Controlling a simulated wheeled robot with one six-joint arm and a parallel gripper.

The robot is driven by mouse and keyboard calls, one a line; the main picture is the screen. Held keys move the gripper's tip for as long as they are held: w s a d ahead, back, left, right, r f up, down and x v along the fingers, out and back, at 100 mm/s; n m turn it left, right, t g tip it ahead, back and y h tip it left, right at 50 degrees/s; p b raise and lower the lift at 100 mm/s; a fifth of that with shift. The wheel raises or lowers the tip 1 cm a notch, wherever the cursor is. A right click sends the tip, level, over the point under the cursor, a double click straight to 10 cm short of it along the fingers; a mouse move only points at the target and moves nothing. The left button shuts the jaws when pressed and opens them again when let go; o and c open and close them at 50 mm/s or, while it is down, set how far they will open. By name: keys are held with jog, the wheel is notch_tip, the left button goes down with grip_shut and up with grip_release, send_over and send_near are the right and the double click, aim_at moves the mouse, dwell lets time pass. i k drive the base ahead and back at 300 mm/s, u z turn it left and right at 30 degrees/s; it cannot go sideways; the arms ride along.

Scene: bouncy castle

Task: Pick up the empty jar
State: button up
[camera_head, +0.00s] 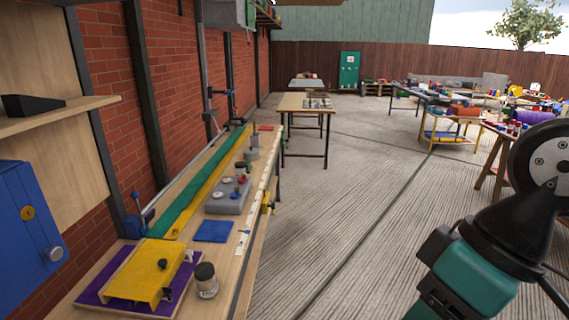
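A small clear jar (207,283) with a dark lid stands upright at the near end of the long wooden workbench (226,258), just right of the yellow piece on a purple mat. It has pale marks on its side, and I cannot tell whether it is empty. A second, smaller dark-topped container (240,169) stands farther back, by the grey block; its contents cannot be made out. Part of my teal and black arm shows at the lower right, over the floor and apart from the bench. My gripper's fingers are not in view.
The yellow piece (147,274) on the purple mat (105,287), a blue square (213,231) and a grey block (228,196) crowd the bench beside the brick wall. Clamps line its edges. The grey floor (340,215) to the right is open. Cluttered tables stand farther right.

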aim_at(240, 168)
jog(key=z, duration=0.35)
jog(key=i, duration=1.65)
jog(key=u, duration=0.35)
jog(key=i, duration=0.8)
jog(key=u, duration=1.35)
jog(key=i, duration=0.75)
jog(key=u, duration=0.7)
